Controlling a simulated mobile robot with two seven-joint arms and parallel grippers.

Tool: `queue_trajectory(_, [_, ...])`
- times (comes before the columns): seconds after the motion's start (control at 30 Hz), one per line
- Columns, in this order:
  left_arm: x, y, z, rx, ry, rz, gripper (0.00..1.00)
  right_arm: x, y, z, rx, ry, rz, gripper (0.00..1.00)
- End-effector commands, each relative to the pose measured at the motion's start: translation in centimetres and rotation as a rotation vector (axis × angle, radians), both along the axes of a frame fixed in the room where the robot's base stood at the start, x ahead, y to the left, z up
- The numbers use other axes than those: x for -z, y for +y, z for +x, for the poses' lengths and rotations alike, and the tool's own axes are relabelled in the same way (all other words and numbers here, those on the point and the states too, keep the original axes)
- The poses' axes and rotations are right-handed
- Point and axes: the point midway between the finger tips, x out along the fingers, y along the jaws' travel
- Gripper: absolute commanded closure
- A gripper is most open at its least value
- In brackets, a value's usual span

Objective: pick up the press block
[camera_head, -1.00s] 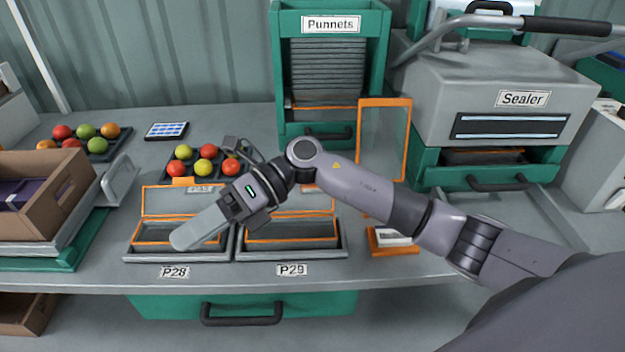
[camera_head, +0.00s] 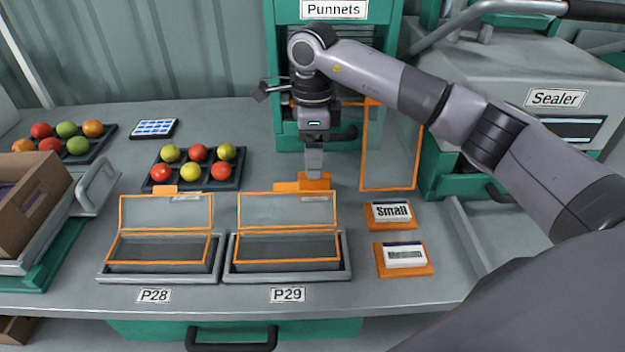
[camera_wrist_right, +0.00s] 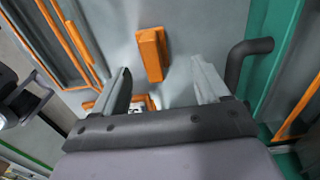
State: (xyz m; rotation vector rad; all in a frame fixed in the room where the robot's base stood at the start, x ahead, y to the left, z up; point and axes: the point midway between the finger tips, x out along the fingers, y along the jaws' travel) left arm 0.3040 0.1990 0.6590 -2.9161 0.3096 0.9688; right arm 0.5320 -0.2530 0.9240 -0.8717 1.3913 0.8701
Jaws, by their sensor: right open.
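The press block, which I take to be the orange block (camera_head: 322,183), stands on the bench behind the P29 punnet, partly hidden by my right gripper. In the right wrist view the orange block (camera_wrist_right: 151,55) lies just ahead, between the lines of the two fingers. My right gripper (camera_head: 314,172) points down over the block. Its fingers (camera_wrist_right: 160,76) are apart with nothing gripped between them. I cannot tell exactly how far the fingertips are above the block. My left gripper is not in view.
Open punnets P28 (camera_head: 160,278) and P29 (camera_head: 287,277) stand in front. A tomato tray (camera_head: 193,186) is left of the gripper. An orange-framed panel (camera_head: 389,189) stands close right, with a "small" label block (camera_head: 391,213) before it. The green Punnets dispenser (camera_head: 280,60) is behind.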

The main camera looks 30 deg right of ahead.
Motion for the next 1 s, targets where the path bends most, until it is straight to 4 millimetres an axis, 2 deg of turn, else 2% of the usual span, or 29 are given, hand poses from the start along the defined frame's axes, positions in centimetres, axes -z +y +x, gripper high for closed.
queue_trajectory(0.5, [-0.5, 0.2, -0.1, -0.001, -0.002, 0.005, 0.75, 6.2, 0.2, -0.9, -0.002, 0.001, 0.002, 0.26])
queue_trajectory(0.8, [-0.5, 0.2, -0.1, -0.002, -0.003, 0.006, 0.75, 6.7, 0.2, -0.9, -0.002, 0.000, 0.002, 0.26])
queue_trajectory(1.0, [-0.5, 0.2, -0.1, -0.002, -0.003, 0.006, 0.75, 6.7, 0.2, -0.9, -0.002, 0.000, 0.002, 0.88])
